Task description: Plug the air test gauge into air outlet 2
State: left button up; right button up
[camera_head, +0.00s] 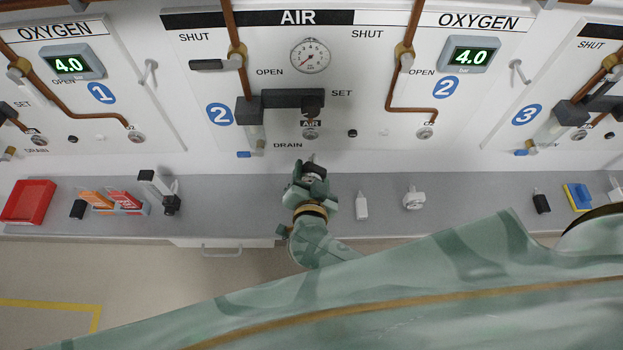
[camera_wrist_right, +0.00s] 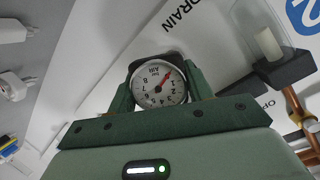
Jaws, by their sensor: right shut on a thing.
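My right gripper (camera_head: 313,178) is shut on the air test gauge (camera_wrist_right: 158,83). The gauge's round white dial with a red needle faces the right wrist camera, between my two green fingers. In the head view the gauge (camera_head: 312,167) is small, with its tip pointing up toward the wall panel. Air outlet 2 (camera_head: 311,133) is the round port under the small AIR label, below the black block in the middle panel. The gauge tip is below the outlet in the picture, with a visible gap. My left gripper is not in view.
The oxygen outlet (camera_head: 425,133) is right of the air outlet. A clear drain bowl (camera_head: 252,137) hangs to its left. The grey shelf (camera_head: 240,205) holds a red tray (camera_head: 30,201), a leaflet rack (camera_head: 127,209) and white plugs (camera_head: 413,199) beside my arm.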

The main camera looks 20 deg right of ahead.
aim_at(311, 159)
jog(key=shift+w+d+b, duration=0.3)
jog(key=shift+w+b, duration=0.1)
jog(key=shift+w, duration=0.5)
jog(key=shift+w+d+b, duration=0.25)
jog(key=shift+w+b, duration=0.1)
jog(key=shift+w, duration=0.55)
jog(key=shift+n+y, duration=0.3)
jog(key=shift+w+r+n+t+y, duration=0.1)
jog(key=shift+n+t+y, duration=0.4)
jog(key=shift+t+y, duration=0.2)
jog(key=shift+p, duration=0.4)
jog(key=shift+w+d, duration=0.2)
jog(key=shift+w, duration=0.35)
jog(key=shift+w+d, duration=0.15)
jog(key=shift+w, duration=0.35)
